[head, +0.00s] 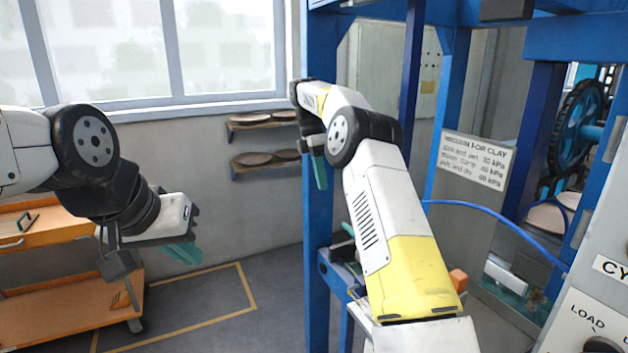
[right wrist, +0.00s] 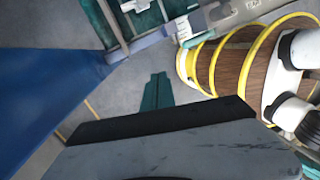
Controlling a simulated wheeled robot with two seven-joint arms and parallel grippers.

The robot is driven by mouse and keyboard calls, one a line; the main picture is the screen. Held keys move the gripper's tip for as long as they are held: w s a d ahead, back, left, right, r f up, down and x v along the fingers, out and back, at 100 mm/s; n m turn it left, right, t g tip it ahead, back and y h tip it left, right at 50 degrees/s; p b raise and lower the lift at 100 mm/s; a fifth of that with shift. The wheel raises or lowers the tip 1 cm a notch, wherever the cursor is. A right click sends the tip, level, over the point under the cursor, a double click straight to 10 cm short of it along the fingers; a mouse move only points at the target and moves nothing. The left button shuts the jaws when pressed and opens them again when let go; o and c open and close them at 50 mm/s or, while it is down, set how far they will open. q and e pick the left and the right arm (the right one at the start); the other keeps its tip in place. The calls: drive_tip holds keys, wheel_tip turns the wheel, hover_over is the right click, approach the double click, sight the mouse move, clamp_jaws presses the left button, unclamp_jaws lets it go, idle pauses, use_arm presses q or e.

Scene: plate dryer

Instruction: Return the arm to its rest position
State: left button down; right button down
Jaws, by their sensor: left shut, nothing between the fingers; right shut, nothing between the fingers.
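My right arm is raised in the middle of the head view, bent at the elbow beside a blue upright post. My right gripper (head: 320,174) hangs down there with its teal fingers pointing at the floor. In the right wrist view its fingers (right wrist: 157,92) are together with nothing between them. My left gripper (head: 182,254) is at the left of the head view, in front of the orange cart. Its teal fingers are shut and empty.
The blue frame post (head: 318,240) stands close to my right gripper. A blue hose (head: 500,219) and a control panel (head: 600,290) are at the right. Wall shelves (head: 262,124) hold round brown plates. An orange cart (head: 70,285) stands at the left. Floor between cart and post is clear.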

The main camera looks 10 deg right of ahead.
drive_tip(key=s+d+r+m+t+y, duration=0.1)
drive_tip(key=s+r+m+t, duration=0.1)
drive_tip(key=s+r+m, duration=0.5)
drive_tip(key=s+d+r+m+t+y, duration=0.1)
drive_tip(key=s+r+m+t, duration=0.15)
drive_tip(key=s+r, duration=0.45)
drive_tip(key=s+f+m+t+y, duration=0.1)
drive_tip(key=s+f+m, duration=0.4)
drive_tip(key=s, duration=0.6)
drive_tip(key=s+f+m+t+y, duration=0.1)
drive_tip(key=s+f+m+t, duration=0.2)
drive_tip(key=s, duration=0.8)
wheel_tip(320, 180, down, 2)
drive_tip(key=shift+s+d+f+m, duration=0.15)
drive_tip(key=shift+d+m, duration=0.15)
drive_tip(key=shift+m, duration=0.65)
